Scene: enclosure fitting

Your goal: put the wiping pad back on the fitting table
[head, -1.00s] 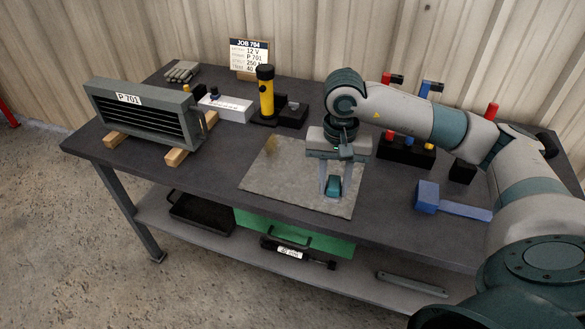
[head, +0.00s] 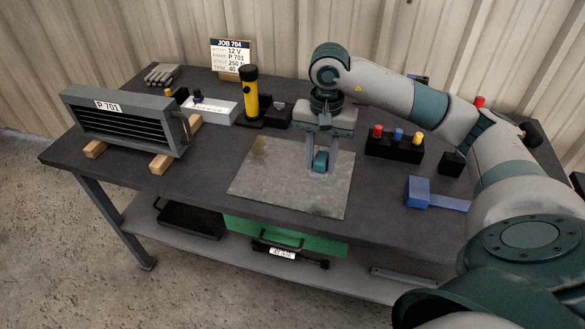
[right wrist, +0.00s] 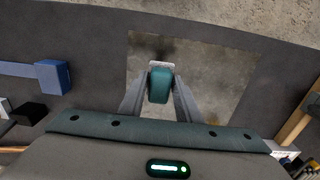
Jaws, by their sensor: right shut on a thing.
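The wiping pad, a small teal block (head: 320,161) with a pale underside, is between the fingers of my right gripper (head: 322,163). The right gripper is shut on it and points down over the back part of the grey mat. In the right wrist view the teal pad (right wrist: 159,84) sits between both fingertips, with its pale edge showing beyond. I cannot tell whether the pad touches the mat. The fitting table (head: 210,190) is dark grey, and the mat (head: 275,190) lies on it with a brownish stain at its back left. My left gripper is not in view.
A louvred enclosure marked P 701 (head: 120,125) rests on wooden blocks at left. A yellow torch (head: 250,95), a white box (head: 212,110) and a job card (head: 232,58) stand behind the mat. At right are a black rack (head: 394,149) and a blue tool (head: 418,193).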

